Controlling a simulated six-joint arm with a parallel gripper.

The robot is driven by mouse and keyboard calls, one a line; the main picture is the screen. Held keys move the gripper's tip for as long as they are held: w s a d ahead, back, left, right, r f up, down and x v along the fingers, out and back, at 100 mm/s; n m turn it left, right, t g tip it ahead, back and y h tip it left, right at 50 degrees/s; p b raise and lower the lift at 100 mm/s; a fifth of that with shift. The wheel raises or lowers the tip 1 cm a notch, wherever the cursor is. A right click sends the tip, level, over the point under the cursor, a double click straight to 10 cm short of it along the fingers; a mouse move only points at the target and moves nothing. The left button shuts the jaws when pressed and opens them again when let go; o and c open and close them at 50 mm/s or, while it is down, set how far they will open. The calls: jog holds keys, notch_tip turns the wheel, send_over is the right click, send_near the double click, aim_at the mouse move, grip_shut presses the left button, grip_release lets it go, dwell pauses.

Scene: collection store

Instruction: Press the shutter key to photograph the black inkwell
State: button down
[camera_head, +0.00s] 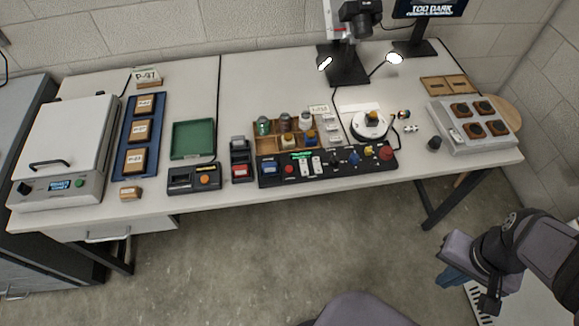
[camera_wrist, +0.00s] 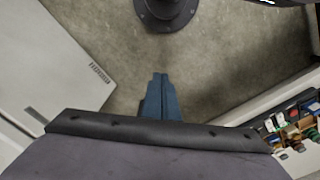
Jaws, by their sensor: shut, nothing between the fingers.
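A black control panel (camera_head: 325,163) lies along the front of the table, with a green-lit display, white switches, dark knobs, and blue, yellow and red keys. I cannot tell which one is the shutter key. A camera (camera_head: 357,18) hangs on a stand above a round white turntable (camera_head: 357,130), which bears a small dark thing with an amber top. A small dark round pot (camera_head: 434,143), possibly the black inkwell, stands right of the turntable. My gripper (camera_head: 450,277) is shut and empty, low at the right, off the table. Its blue fingers also show in the wrist view (camera_wrist: 158,96).
A monitor (camera_head: 428,8) reads "TOO DARK". Two lit lamps flank the stand. A wooden rack (camera_head: 270,128) of jars is behind the panel; a grey box (camera_head: 460,140) with several dark pads is at right. A green tray (camera_head: 193,139) and a white press (camera_head: 65,150) are at left.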

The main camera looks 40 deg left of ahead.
dwell(0.3)
jog(key=w+a+r+m+t+p, duration=0.15)
jog(key=w+a+m+p, duration=0.25)
jog(key=w+a, duration=0.55)
jog(key=m+t+y+p, duration=0.4)
jog(key=m+y+p, duration=0.4)
jog(key=m+p, duration=0.3)
send_over(289, 169)
jog(key=b, duration=0.1)
notch_tip(289, 169, down, 2)
jog(key=shift+s+d+f+m+g, duration=0.1)
jog(key=shift+s+d+m+g, duration=0.2)
jog(key=shift+d, duration=0.2)
jog(key=shift+f+b, duration=0.15)
jog(key=shift+b, duration=0.2)
jog(key=shift+f+b, duration=3.1)
jog(key=shift+f, duration=1.2)
jog(key=shift+f, duration=0.1)
